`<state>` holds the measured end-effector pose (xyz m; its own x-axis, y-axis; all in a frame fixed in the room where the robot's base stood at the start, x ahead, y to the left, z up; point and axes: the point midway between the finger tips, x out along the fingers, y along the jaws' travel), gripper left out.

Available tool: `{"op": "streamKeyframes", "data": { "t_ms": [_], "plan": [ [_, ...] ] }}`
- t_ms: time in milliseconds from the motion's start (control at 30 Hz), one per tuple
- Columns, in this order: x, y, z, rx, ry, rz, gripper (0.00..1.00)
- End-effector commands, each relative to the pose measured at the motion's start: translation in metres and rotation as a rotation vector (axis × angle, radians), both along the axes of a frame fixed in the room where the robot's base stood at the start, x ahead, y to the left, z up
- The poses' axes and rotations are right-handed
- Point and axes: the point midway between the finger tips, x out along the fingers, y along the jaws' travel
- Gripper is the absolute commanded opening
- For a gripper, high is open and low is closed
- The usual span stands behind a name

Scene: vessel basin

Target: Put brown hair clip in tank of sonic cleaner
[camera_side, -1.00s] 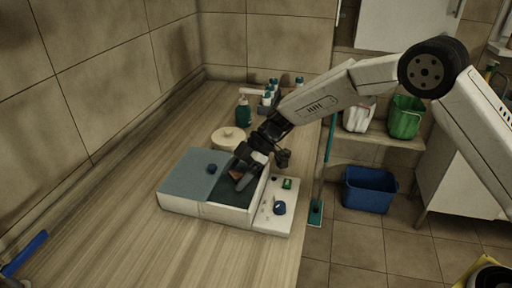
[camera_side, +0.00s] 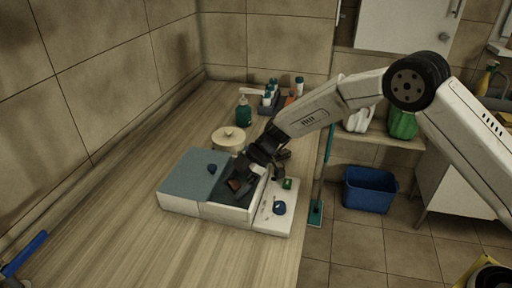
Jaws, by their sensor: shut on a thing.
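The sonic cleaner (camera_side: 183,204) stands on the wooden counter, a white box with a grey-blue lid slid to the left and a control panel on its right. Its dark tank (camera_side: 228,192) is uncovered on the right of the lid. My gripper (camera_side: 242,186) points down over the tank opening and is shut on the brown hair clip (camera_side: 235,185). The clip shows as a small brown patch at the fingertips. The fingers hide part of it, and I cannot tell whether it is below the tank rim.
A round cream lidded pot (camera_side: 228,139) stands behind the cleaner. A teal bottle (camera_side: 244,112) and a caddy of small bottles (camera_side: 269,103) are farther back. The cleaner's blue knob (camera_side: 279,208) is right of the tank.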

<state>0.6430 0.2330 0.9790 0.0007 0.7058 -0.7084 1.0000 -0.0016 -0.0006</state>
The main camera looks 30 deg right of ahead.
Motion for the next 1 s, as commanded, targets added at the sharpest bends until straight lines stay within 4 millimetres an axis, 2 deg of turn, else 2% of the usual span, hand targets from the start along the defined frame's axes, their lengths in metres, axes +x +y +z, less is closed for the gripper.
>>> {"op": "streamKeyframes", "data": {
  "t_ms": [167,200,233,633,767,1000],
  "plan": [
    [0.000,0.000,-0.003,0.000,0.000,0.000,0.17],
    [0.000,0.000,-0.003,0.000,0.000,0.000,0.90],
    [0.000,0.000,-0.003,0.000,0.000,0.000,1.00],
    [0.000,0.000,0.001,0.000,-0.001,0.001,1.00],
    [0.000,-0.007,0.007,0.001,-0.001,-0.001,1.00],
    [0.001,-0.029,0.030,0.001,-0.002,-0.002,1.00]
  ]
}}
